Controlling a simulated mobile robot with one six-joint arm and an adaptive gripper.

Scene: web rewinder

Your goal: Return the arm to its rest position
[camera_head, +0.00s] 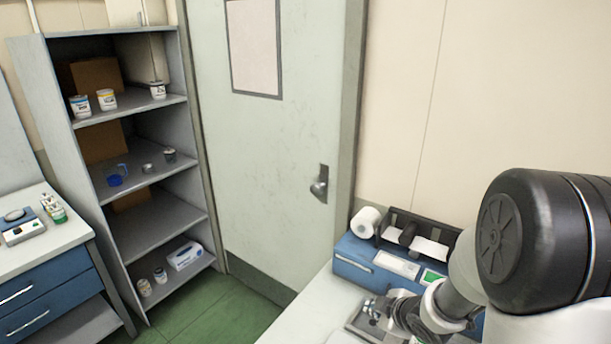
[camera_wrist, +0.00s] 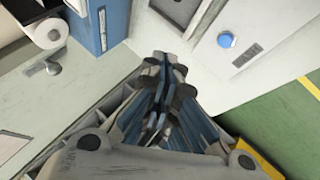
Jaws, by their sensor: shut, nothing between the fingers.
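My arm, with a large black joint, fills the right of the head view and reaches down to the white counter (camera_head: 305,317). My gripper shows in the wrist view (camera_wrist: 164,75); its fingers are together with nothing between them. In the head view the gripper end is low, in front of the blue rewinder machine (camera_head: 352,270), partly hidden by my own wrist. There it overlaps a grey metal tray (camera_head: 352,326), and I cannot tell whether they touch.
A white roll (camera_head: 366,221) sits at the machine's left end; it also shows in the wrist view (camera_wrist: 45,28). A closed door (camera_head: 265,160) stands behind. A grey shelf unit (camera_head: 150,235) with several jars is at left, beside a drawer cabinet (camera_head: 50,300). Green floor (camera_head: 215,305) lies between.

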